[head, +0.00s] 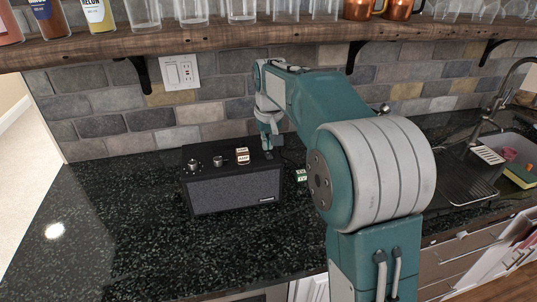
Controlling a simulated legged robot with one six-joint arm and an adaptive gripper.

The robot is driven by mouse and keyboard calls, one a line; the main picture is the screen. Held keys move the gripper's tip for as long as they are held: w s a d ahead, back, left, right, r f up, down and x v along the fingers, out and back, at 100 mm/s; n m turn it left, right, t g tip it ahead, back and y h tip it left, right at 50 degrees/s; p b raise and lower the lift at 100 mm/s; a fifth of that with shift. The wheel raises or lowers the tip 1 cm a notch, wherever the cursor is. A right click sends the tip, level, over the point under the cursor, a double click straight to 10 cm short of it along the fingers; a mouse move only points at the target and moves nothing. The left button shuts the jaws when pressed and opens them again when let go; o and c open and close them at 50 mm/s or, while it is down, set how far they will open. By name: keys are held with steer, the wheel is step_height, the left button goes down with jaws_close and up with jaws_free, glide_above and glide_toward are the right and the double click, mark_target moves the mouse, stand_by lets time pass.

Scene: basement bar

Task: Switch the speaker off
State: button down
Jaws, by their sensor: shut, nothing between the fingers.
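The speaker (236,192) is a black box with a dark grey cloth front, standing on the dark counter against the tiled wall. Its top carries small round knobs (219,161) at the left and middle, and a small brown-and-white piece (242,156) right of them. My gripper (268,151) points down at the right end of the speaker's top, with its fingers shut and empty. I cannot tell whether the fingertips touch the top. The switch itself is too small to make out or is hidden by the gripper.
A wooden shelf (200,38) with glasses, bottles and copper mugs runs above the counter. A small green-and-white item (301,175) lies right of the speaker. A sink (505,160) with a tap is at the right. The counter left of the speaker (110,215) is clear.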

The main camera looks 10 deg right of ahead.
mark_target(268, 153)
steer(key=shift+r, duration=2.85)
steer(key=s+r+t, duration=0.2)
steer(key=s, duration=1.6)
steer(key=s+f+t, duration=0.1)
steer(key=s+f, duration=0.3)
steer(key=s, duration=0.3)
steer(key=s+f+t, duration=0.1)
steer(key=s+f, duration=0.2)
steer(key=s, duration=0.4)
steer(key=shift+f, duration=0.4)
